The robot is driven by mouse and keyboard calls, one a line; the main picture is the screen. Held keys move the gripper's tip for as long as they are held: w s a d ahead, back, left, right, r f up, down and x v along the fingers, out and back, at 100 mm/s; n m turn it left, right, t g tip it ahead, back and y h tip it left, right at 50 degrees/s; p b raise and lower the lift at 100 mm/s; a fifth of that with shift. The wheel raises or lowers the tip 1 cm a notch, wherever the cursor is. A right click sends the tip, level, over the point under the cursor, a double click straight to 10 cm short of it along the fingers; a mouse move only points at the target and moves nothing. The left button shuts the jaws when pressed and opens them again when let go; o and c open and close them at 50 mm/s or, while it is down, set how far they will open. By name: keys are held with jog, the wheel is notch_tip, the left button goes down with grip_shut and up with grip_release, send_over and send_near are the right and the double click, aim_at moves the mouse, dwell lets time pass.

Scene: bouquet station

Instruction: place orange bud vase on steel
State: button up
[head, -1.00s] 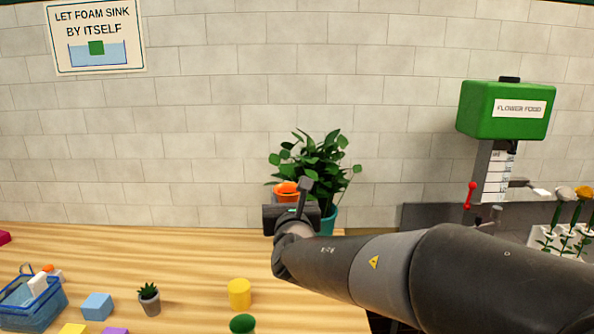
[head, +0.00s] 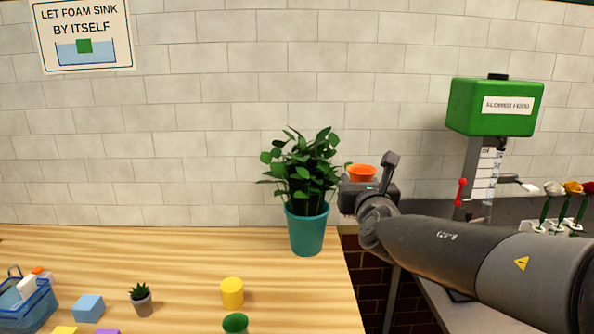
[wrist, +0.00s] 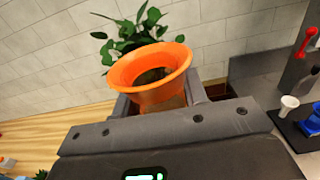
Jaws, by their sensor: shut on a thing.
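The orange bud vase (wrist: 157,97) is held upright between the fingers of my gripper (wrist: 160,110), its flared rim facing up in the wrist view. In the head view the orange rim (head: 362,173) shows above my gripper (head: 368,188); the lower body is hidden. My gripper is shut on the vase, in the air just right of the wooden table's end. The grey steel counter (head: 437,300) lies at the right, below and partly behind my arm.
A potted plant in a teal pot (head: 307,230) stands close left of my gripper. The green flower food dispenser (head: 494,107) and a rack of flowers (head: 560,222) are at right. A yellow cylinder (head: 232,292) and a small succulent (head: 141,299) stand on the wooden table (head: 180,255).

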jog(key=shift+d, duration=0.1)
jog(key=w+d+f+m+g+h, duration=0.2)
jog(key=w+d+m+h, duration=0.15)
jog(key=d, duration=0.85)
jog(key=w+d+f+m+g+h, duration=0.15)
jog(key=d+h, duration=0.35)
jog(key=d, duration=0.7)
jog(key=w+d+f+m+g+h, duration=0.1)
jog(key=w+d+m+h, duration=0.25)
jog(key=d, duration=0.95)
jog(key=s+d+f+m+g+h, duration=0.2)
jog(key=s+d+f, duration=0.35)
jog(key=d, duration=0.55)
jog(key=s+d+f+m+g+h, duration=0.15)
jog(key=s+d+f, duration=0.25)
jog(key=d+f, duration=0.5)
jog(key=s+d+f+m+g+h, duration=0.1)
jog(key=s+d+f+g, duration=0.3)
jog(key=d, duration=0.9)
jog(key=shift+t, duration=0.5)
jog(key=shift+w+a+f, duration=0.25)
jog(key=shift+w+f, duration=1.4)
jog(key=shift+f, duration=0.2)
jog(key=shift+w+a+f, duration=0.25)
jog(key=shift+w+f, duration=1.4)
jog(key=shift+f, duration=0.2)
jog(key=shift+w+a+f, duration=0.25)
jog(key=shift+w+f, duration=1.4)
jog(key=shift+f, duration=0.2)
